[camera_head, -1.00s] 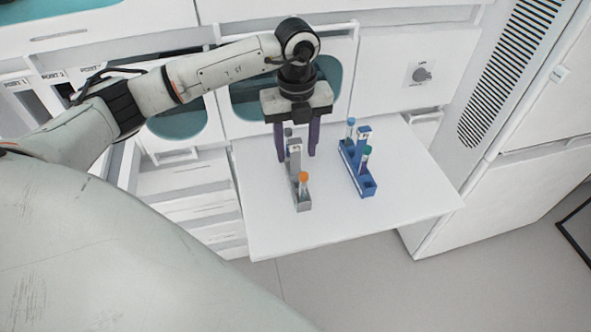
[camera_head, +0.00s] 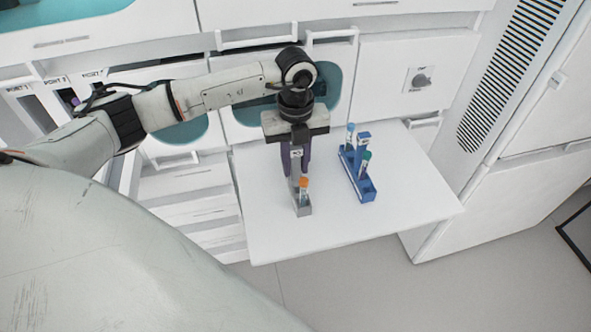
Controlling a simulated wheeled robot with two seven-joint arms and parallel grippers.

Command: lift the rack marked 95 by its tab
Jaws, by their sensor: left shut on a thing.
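A grey rack (camera_head: 304,210) stands on the white table, with an orange-capped tube (camera_head: 303,185) in its front end. Its upright tab (camera_head: 296,155) carries a small label that is too small to read for sure. My left gripper (camera_head: 296,168) comes down over the grey rack from behind, its dark purple fingers shut on the tab. The rack's rear part is hidden by the gripper. A blue rack (camera_head: 368,190) stands to the right, with a blue-capped tube (camera_head: 350,129) and a teal-capped tube (camera_head: 366,156). My right gripper does not show.
The white table (camera_head: 410,190) is clear to the right of the blue rack and along its front. White drawers (camera_head: 192,190) lie to the left and a white cabinet with a knob (camera_head: 420,80) stands behind.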

